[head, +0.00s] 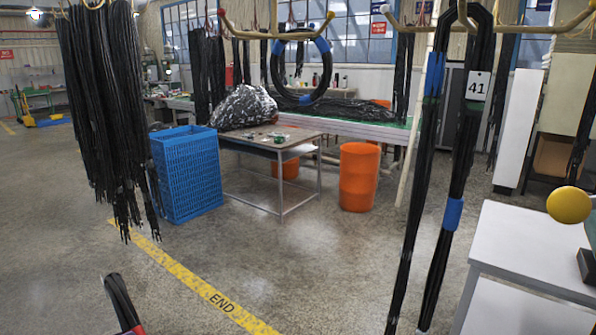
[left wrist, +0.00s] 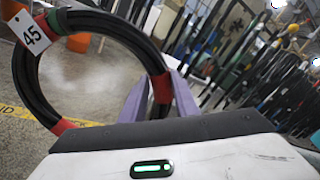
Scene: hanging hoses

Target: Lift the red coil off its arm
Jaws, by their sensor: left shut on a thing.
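The red coil, a ring of black hose with red tape bands, fills the left of the left wrist view (left wrist: 27,85). It carries a white tag "45" and a green band near the tag. My left gripper (left wrist: 160,90) has its two purple fingers closed on the coil's right side, at a red band. No rack arm shows through the visible part of the ring. In the head view only a piece of the coil (head: 120,300) shows at the bottom left edge, with a bit of red. My left gripper is out of that view, and my right gripper is not seen.
A blue-banded coil (head: 276,70) hangs on a rack at the back. A long hose bundle tagged "41" (head: 440,150) hangs at right, near a white table (head: 530,245). Black hoses (head: 95,110) hang at left. A blue crate (head: 187,175) and orange bin (head: 359,178) stand behind open floor.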

